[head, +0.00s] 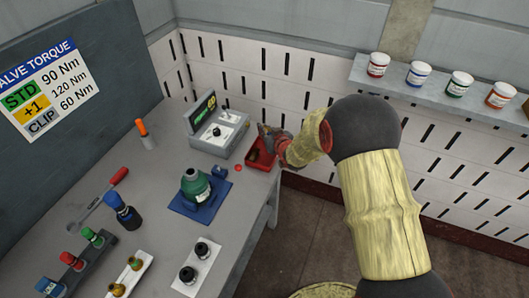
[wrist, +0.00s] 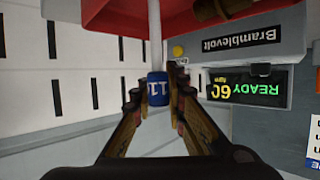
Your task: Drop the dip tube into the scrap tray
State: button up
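The dip tube (wrist: 155,45) is a thin pale tube with a blue numbered band (wrist: 158,92). In the wrist view its band sits between the fingertips of my gripper (wrist: 157,88), which look shut on it. The pale length runs up the picture, across the red scrap tray (wrist: 125,25). In the head view the red tray (head: 262,165) is at the table's far right edge. My gripper (head: 269,133) is right at the tray there, and partly covers it. The tube cannot be made out in the head view. Whether it touches the tray is unclear.
A grey tester (head: 222,130) with a green display stands left of the tray. A brownish part (wrist: 215,9) shows at the tray. A green bottle-shaped valve (head: 195,183) stands on a blue mat (head: 183,209). Tools and racked parts fill the table's near left. A jar shelf (head: 440,89) is at right.

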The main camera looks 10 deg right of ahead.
jog(key=o, duration=0.4)
jog(key=v, duration=1.2)
jog(key=shift+f, duration=0.15)
